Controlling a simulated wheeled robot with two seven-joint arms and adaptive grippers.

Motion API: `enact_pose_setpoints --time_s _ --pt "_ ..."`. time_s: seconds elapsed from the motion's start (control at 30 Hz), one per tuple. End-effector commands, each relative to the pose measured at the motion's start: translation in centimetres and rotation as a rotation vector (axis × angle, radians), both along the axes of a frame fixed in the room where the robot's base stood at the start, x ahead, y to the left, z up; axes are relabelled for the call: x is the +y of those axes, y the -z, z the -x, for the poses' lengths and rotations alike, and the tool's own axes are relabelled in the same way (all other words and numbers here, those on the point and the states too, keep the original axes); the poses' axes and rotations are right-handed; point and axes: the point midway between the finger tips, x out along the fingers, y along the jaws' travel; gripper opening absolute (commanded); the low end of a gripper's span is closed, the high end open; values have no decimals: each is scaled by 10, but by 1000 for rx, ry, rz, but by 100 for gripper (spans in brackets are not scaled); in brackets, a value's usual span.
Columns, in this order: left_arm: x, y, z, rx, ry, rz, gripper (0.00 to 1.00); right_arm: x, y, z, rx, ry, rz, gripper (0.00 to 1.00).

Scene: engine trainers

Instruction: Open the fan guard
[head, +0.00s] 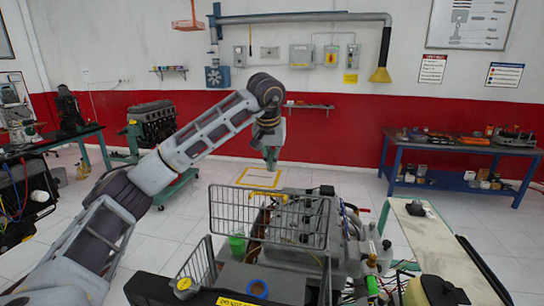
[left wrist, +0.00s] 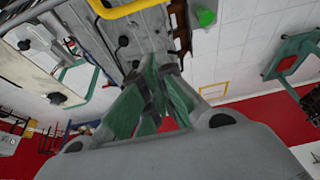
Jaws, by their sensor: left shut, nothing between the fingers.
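The fan guard (head: 222,212) is a dark wire-grid panel at the middle of the head view, in front of the engine trainer (head: 345,235). More wire grid (head: 190,268) shows lower left, partly cut off by a black part. My left gripper (head: 271,166) points down above and behind the panel's top edge in the picture, apart from it, with nothing held. In the left wrist view its greenish fingers (left wrist: 157,68) are together at the tips, with part of the trainer beyond. My right gripper is not in view.
A green cup (head: 237,244) shows behind the grid. A pale bench (head: 425,240) stands right of the trainer. A blue workbench (head: 455,147) is at the back right, an engine on a green stand (head: 152,122) at the back left. White floor lies clear between.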

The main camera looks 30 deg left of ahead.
Motion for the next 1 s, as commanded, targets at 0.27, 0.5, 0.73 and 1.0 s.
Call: enact_pose_setpoints --time_s 0.27,0.5,0.73,1.0 --pt "3 31 -11 3 0 0 0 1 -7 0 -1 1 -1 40" --pt "6 57 -20 4 -1 -1 0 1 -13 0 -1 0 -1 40" --pt "4 65 -12 0 1 -1 0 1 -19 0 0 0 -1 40" --pt "-1 65 7 1 0 -1 0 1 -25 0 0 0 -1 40"
